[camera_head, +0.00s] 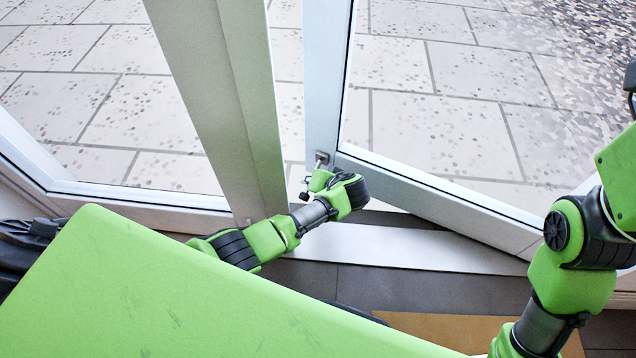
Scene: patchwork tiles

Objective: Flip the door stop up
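The glass door (430,195) has a pale frame and stands ajar, its free edge near the middle of the head view. A small grey metal piece, which looks like the door stop (321,157), sits at the lower corner of that edge. My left arm reaches in from the lower left. My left gripper (316,180) is right at the door stop, just below it. My own wrist partly hides the fingers, so I cannot tell whether they touch the stop or how far they are open. My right arm is at the right, and a dark part that may be its gripper (631,85) is cut off by the picture edge.
A pale green-grey door post (225,100) stands left of the opening, beside a fixed glass pane (110,110). A light threshold strip (400,247) crosses the dark floor tiles (430,290). Paving slabs (440,120) lie outside. A tan mat (440,328) lies at the bottom.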

